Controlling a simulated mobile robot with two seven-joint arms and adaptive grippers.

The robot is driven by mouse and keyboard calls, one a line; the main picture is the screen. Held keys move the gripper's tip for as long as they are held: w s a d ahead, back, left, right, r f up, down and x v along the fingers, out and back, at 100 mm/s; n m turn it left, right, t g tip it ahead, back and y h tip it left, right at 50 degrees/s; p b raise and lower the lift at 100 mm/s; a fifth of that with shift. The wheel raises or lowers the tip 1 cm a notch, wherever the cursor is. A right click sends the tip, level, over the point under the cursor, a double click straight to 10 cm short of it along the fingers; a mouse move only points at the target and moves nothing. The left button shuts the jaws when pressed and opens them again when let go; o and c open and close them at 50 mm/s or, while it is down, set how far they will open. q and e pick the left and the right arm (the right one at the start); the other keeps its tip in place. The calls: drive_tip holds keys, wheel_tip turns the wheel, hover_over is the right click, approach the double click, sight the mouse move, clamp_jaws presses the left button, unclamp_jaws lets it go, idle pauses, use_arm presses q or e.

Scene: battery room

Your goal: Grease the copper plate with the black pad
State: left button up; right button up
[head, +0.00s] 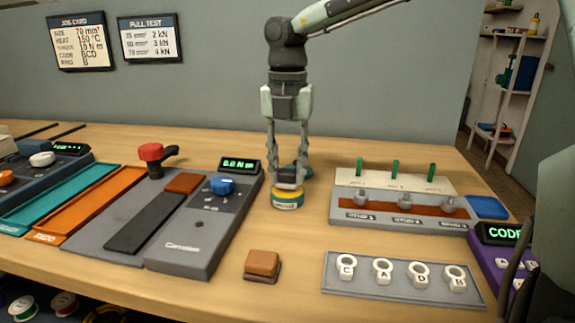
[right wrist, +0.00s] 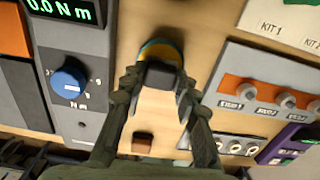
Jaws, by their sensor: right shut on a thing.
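My right gripper (head: 288,168) points down, shut on the black pad (head: 289,184). The pad is at the top of a round yellow and teal tin (head: 287,200); I cannot tell whether it touches the tin's contents. In the right wrist view the pad (right wrist: 160,75) sits between the fingertips and covers part of the tin (right wrist: 160,48). The copper plate (head: 383,209) is a long copper-brown strip on a grey station right of the gripper, with several studs on it. It also shows in the right wrist view (right wrist: 257,90).
A torque device (head: 203,237) with a blue knob stands left of the tin. A small brown block (head: 263,263) lies in front. A grey tray (head: 400,283) holds lettered rings. A blue pad (head: 487,207) and purple code box (head: 497,257) are at right.

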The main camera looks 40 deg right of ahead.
sight(288, 171)
drive_tip(key=shift+f+b, duration=0.55)
idle(0.9)
idle(1.7)
drive_tip(key=shift+r+p, duration=1.2)
drive_tip(key=shift+r, duration=2.3)
